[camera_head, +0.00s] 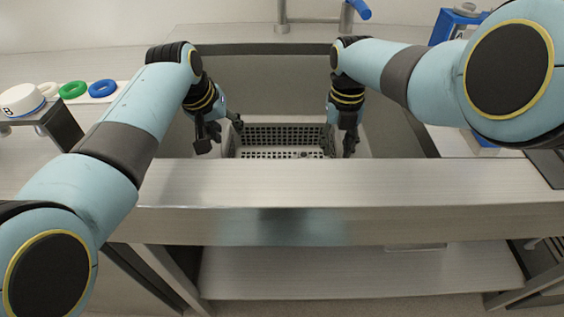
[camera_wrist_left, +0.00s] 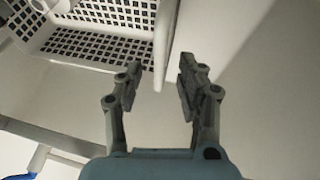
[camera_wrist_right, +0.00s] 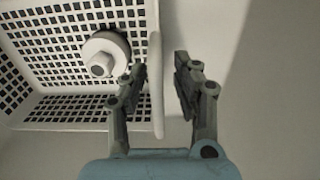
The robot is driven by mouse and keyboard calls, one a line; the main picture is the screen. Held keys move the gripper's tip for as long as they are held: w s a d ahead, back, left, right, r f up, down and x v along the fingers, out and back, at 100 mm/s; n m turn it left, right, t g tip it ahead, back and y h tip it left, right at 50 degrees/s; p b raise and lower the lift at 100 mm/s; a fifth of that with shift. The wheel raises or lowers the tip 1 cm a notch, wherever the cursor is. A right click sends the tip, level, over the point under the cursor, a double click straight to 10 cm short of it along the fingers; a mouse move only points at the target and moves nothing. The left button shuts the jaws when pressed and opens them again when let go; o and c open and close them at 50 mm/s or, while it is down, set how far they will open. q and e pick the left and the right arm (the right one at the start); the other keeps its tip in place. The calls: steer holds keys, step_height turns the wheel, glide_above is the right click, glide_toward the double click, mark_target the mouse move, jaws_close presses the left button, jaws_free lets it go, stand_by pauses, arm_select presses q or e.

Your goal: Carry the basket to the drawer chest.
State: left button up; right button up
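The basket (camera_head: 282,134) is a whitish container with a perforated dark-grid wall and floor, sitting inside the sink; its front part is hidden by the sink's front edge. My left gripper (camera_head: 220,138) is at the basket's left side, open, and my right gripper (camera_head: 344,138) is at its right side, open. In the left wrist view the basket's side wall (camera_wrist_left: 162,45) lies between the open fingers. In the right wrist view the basket's side wall (camera_wrist_right: 156,75) also lies between the open fingers. A white round part (camera_wrist_right: 106,52) shows inside the basket. I cannot identify the drawer chest.
The metal sink front (camera_head: 300,185) runs before both arms. A faucet (camera_head: 283,15) stands behind the sink. At left are green (camera_head: 73,89) and blue (camera_head: 102,88) rings and a white round item (camera_head: 21,99). A blue device (camera_head: 455,24) stands at back right.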

arm_select(q)
steer(key=shift+w+f, duration=0.1)
steer(key=shift+f, duration=0.2)
arm_select(e)
steer(key=shift+f, duration=0.3)
arm_select(q)
steer(key=shift+c, duration=0.3)
arm_select(e)
steer(key=shift+c, duration=0.3)
arm_select(q)
steer(key=c, duration=0.7)
arm_select(e)
jaws_close()
arm_select(q)
steer(key=shift+d, duration=0.1)
jaws_close()
steer(key=shift+d+r, duration=0.1)
